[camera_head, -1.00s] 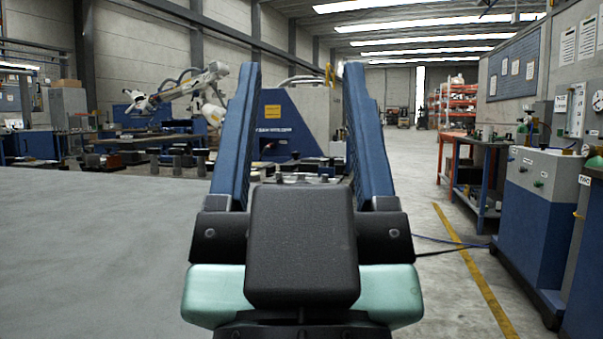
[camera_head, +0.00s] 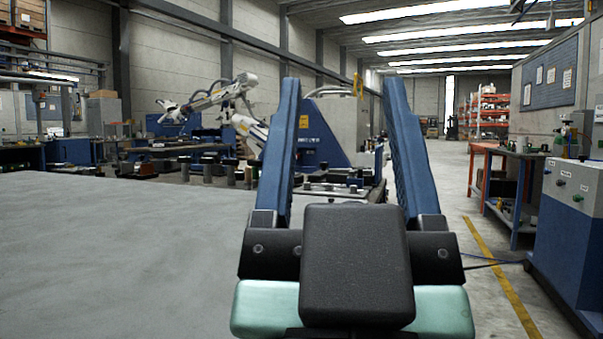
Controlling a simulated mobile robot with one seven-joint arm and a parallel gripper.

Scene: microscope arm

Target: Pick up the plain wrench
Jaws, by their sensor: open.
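My gripper (camera_head: 341,85) is in the middle of the head view, its two blue fingers spread wide apart and pointing up and away. It is open, with nothing between the fingers. No wrench can be made out in this view. The fingers and the dark block of my gripper hide part of the scene behind them.
A wide grey flat surface (camera_head: 110,255) fills the left and is bare. Behind it are workbenches with several small objects and a white robot arm (camera_head: 215,98). A blue cabinet (camera_head: 572,215) and a bench (camera_head: 512,190) stand right, beside a yellow floor line (camera_head: 500,280).

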